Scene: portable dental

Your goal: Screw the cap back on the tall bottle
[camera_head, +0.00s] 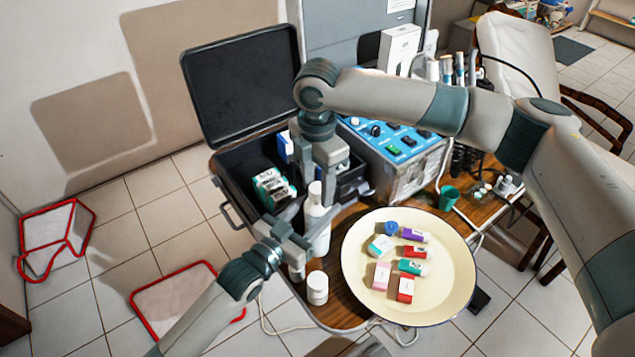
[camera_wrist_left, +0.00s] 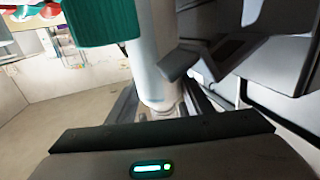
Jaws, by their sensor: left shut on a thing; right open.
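The tall white bottle (camera_head: 317,228) stands upright near the table's front left edge; its white body also shows in the left wrist view (camera_wrist_left: 149,70). My left gripper (camera_head: 303,241) is shut on the tall bottle's body from the left. My right gripper (camera_head: 318,192) points down from above and is open, with its fingers by the bottle's narrow white top (camera_head: 315,188). I cannot tell whether that top is a cap or the bare neck. A small blue round piece (camera_head: 391,228), like a cap, lies on the cream plate (camera_head: 455,285).
A short white jar (camera_head: 317,289) stands just in front of the bottle. The plate also holds several small coloured boxes. Behind are an open black case (camera_head: 240,85) and a blue-topped unit (camera_head: 395,140). A green cup (camera_head: 449,198) stands right of the unit.

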